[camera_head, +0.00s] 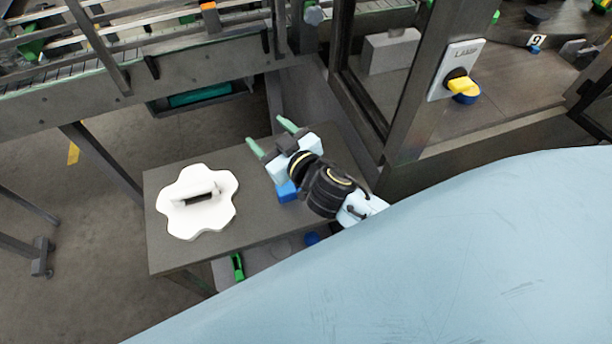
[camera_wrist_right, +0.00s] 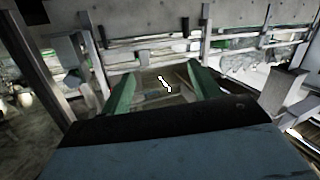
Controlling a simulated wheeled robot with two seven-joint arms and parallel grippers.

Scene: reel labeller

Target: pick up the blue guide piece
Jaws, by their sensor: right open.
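A blue piece (camera_head: 287,191) shows on the small grey table, partly hidden by my right gripper and wrist; I take it for the blue guide piece, but its full shape cannot be seen. My right gripper (camera_head: 268,135) is above the table, its green fingers apart and pointing toward the back left, beyond the blue piece. The fingers also show apart in the right wrist view (camera_wrist_right: 163,80), with nothing held between them. I cannot make out the blue piece in that view. My left gripper is not in view.
A white flower-shaped piece (camera_head: 178,218) with a raised slotted middle lies on the left of the table (camera_head: 255,230). Below the front edge are a green item (camera_head: 237,266) and a blue item (camera_head: 312,238). A conveyor frame (camera_head: 200,68) runs behind; a machine post (camera_head: 412,90) stands right.

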